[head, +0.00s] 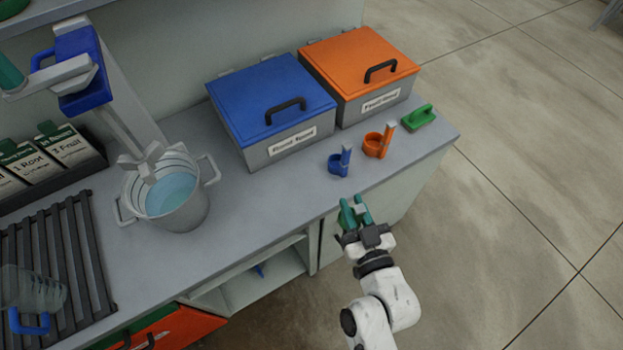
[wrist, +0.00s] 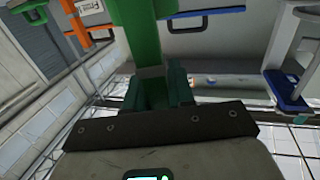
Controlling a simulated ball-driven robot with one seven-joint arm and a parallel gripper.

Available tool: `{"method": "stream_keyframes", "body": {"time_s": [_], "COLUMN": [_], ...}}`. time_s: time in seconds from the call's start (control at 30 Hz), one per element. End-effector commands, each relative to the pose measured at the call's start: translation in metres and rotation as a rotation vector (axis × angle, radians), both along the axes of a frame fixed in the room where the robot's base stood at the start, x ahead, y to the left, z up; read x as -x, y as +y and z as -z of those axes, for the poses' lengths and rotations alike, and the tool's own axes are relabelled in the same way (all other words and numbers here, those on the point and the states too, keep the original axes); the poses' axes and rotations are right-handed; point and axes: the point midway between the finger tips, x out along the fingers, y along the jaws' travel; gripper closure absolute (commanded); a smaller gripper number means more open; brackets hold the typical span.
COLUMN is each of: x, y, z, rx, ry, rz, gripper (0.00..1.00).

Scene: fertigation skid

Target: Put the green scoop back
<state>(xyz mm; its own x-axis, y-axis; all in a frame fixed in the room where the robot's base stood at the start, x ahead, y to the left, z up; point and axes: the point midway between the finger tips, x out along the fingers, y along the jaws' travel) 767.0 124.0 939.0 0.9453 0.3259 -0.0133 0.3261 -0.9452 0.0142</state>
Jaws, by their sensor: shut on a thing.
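My gripper (head: 357,214), with teal fingers, is just off the counter's front edge, below the blue scoop in the head view. In the wrist view my gripper (wrist: 155,92) is shut on the green scoop (wrist: 150,45), whose green part rises from between the fingers toward the top of the picture. In the head view the held scoop is small and hard to tell from the fingers. A blue scoop (head: 339,162) and an orange scoop (head: 377,145) stand on the counter. A green item with a raised handle (head: 418,118) lies right of them.
A blue-lidded bin (head: 270,95) and an orange-lidded bin (head: 358,62) stand behind the scoops. A metal bucket of water (head: 172,195) stands left under a stirrer. A clear jug (head: 30,292) is on the black rack (head: 85,270). The counter front near the bucket is clear.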

Motion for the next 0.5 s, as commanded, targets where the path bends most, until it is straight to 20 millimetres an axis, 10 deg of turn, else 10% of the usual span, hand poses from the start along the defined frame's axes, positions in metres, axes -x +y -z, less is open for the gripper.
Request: {"method": "stream_keyframes", "body": {"time_s": [0.2, 0.5], "x": [0.015, 0.023], "y": [0.071, 0.092], "z": [-0.055, -0.069], "rx": [-0.015, -0.018], "ry": [-0.005, -0.005], "rz": [-0.199, -0.265], "gripper": [1.00, 1.00]}}
